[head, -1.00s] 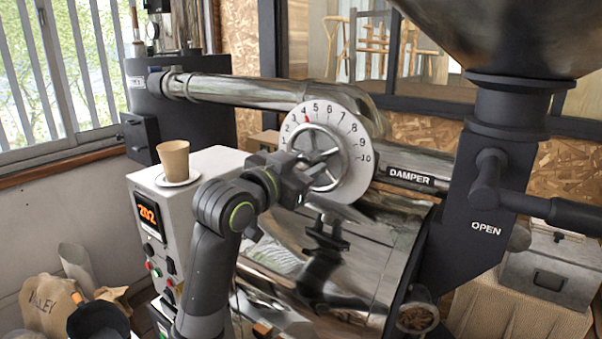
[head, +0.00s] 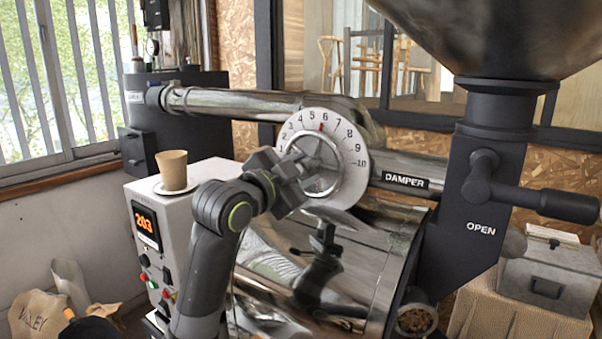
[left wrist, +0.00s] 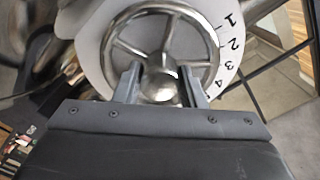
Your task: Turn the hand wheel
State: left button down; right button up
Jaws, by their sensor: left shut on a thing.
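The hand wheel (head: 328,183) is a spoked metal wheel in front of a round white numbered dial (head: 355,150) on the roaster's pipe. A red mark shows on the dial, between 5 and 6. My left gripper (head: 306,166) reaches the wheel from the left and covers part of it. In the left wrist view the wheel's rim (left wrist: 205,30) and spokes fill the top. The two fingers of my left gripper (left wrist: 161,86) are on either side of the domed hub and shut on the wheel.
A paper cup (head: 172,170) stands on a saucer on the control box (head: 205,178), whose display reads 203. The drum (head: 365,255) lies below the wheel. The hopper column (head: 478,190) and its handle stand to the right. A metal case (head: 550,275) is at far right.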

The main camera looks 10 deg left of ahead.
dwell(0.3)
pick_arm(q)
jog(key=c, duration=0.9)
grip_release()
jog(key=b+v, duration=0.3)
jog(key=v, duration=1.4)
jog(key=shift+b, duration=0.35)
jog(key=shift+s+a+f, duration=0.1)
jog(key=shift+s, duration=0.05)
